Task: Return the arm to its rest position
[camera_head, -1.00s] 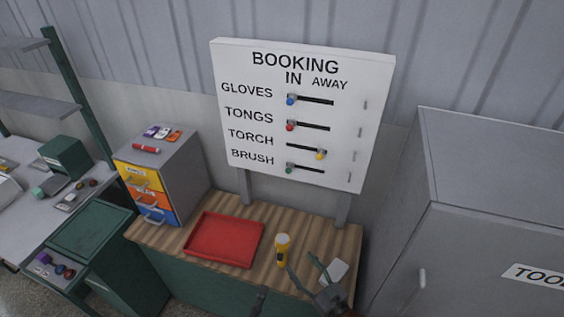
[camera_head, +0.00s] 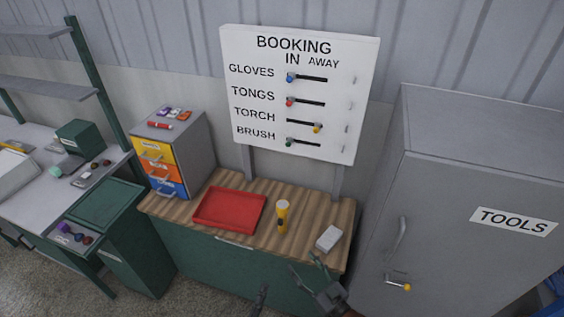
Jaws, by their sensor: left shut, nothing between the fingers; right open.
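My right gripper (camera_head: 306,270) is open with its fingers apart, in front of the green bench front, below the white block. My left gripper (camera_head: 260,299) shows as a thin dark shape at the bottom edge, shut and empty. Most of both arms is out of view. A yellow torch (camera_head: 282,216) stands upright on the wooden bench top (camera_head: 320,205), apart from both grippers. On the booking board (camera_head: 350,60), the yellow torch knob (camera_head: 317,128) is on the AWAY side. The blue, red and green knobs are on the IN side.
A red tray (camera_head: 230,210) and a white block (camera_head: 329,238) lie on the bench. A drawer unit (camera_head: 197,155) stands at its left end. A grey tools cabinet (camera_head: 450,180) with handle and key stands right. A green-framed shelf and a table are left.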

